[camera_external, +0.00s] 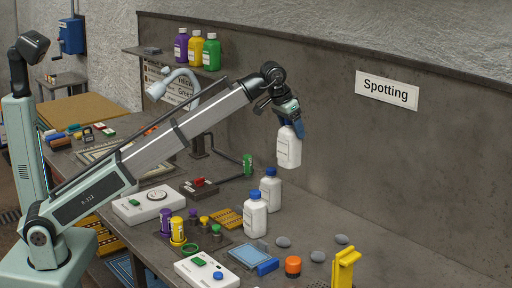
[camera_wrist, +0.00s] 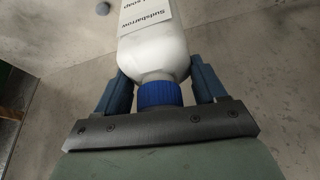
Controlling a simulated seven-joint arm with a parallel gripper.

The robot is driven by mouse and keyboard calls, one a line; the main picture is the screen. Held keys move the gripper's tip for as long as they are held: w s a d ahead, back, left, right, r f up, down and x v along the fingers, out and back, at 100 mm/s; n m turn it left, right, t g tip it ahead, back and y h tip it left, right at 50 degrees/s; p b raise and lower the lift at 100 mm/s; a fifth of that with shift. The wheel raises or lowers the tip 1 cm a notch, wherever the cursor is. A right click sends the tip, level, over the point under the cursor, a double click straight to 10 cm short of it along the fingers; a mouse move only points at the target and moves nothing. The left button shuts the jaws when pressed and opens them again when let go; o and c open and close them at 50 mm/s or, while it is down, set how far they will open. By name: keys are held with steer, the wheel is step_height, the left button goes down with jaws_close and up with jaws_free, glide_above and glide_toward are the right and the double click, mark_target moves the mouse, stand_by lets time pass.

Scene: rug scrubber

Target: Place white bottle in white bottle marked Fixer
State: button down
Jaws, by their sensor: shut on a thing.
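My gripper (camera_external: 290,118) is shut on a white bottle (camera_external: 289,148) and holds it upright in the air, above the bench and near the back wall. In the wrist view the held bottle (camera_wrist: 152,52) has a blue cap (camera_wrist: 158,94) between the two blue fingers, and its label reads "Sudsbarrow" with a second word partly cut off. Two more white bottles with blue caps stand upright on the bench below: a nearer one (camera_external: 255,215) and one behind it to the right (camera_external: 270,192). Their labels are too small to read, so I cannot tell which is marked Fixer.
Grey stones (camera_external: 283,242), an orange-capped jar (camera_external: 292,266) and a yellow stand (camera_external: 345,268) lie right of the bottles. A green can (camera_external: 247,165) stands behind them. A shelf (camera_external: 165,58) holds coloured bottles.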

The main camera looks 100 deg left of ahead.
steer(key=s+d+r, duration=0.1)
steer(key=s+d, duration=0.3)
steer(key=s, duration=0.7)
step_height(320, 180, down, 9)
steer(key=shift+w+f, duration=0.1)
stand_by(0.3)
steer(key=shift+c, duration=0.4)
jaws_free()
steer(key=v, duration=1.2)
